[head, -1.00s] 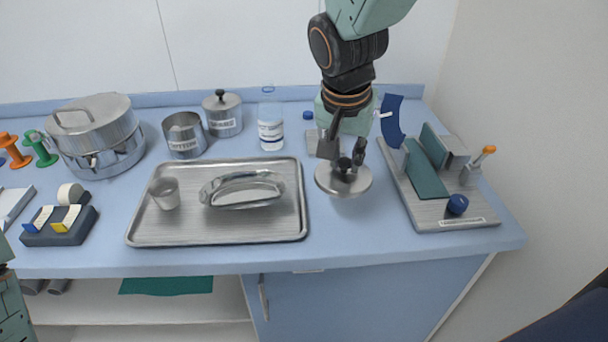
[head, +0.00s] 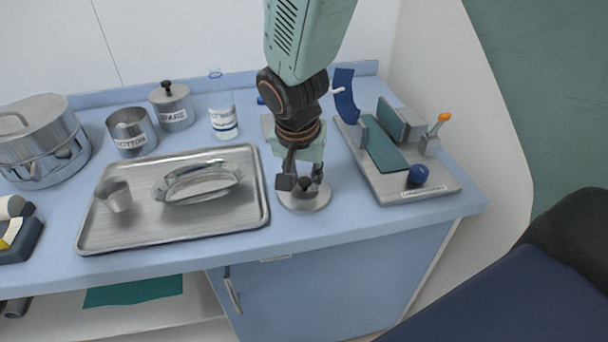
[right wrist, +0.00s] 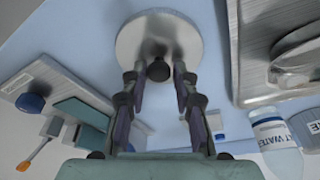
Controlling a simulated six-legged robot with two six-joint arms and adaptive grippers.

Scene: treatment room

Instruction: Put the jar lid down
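The jar lid (head: 303,203), a round steel disc with a dark knob, appears to lie flat on the blue counter between the tray and the clamp board, near the front edge. It also shows in the right wrist view (right wrist: 130,42). My right gripper (head: 303,182) is right above it, pointing down. Its fingers stand either side of the knob (right wrist: 158,70), with a visible gap on each side in the right wrist view. An open steel jar marked COTTON (head: 131,134) stands at the back, without a lid. My left gripper is not in view.
A steel tray (head: 200,228) with a small cup (head: 116,196) and a steel dish (head: 198,182) is left of the lid. A board (head: 410,186) with a blue knob is at right. A bottle (head: 223,120) and lidded jar (head: 172,110) stand behind.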

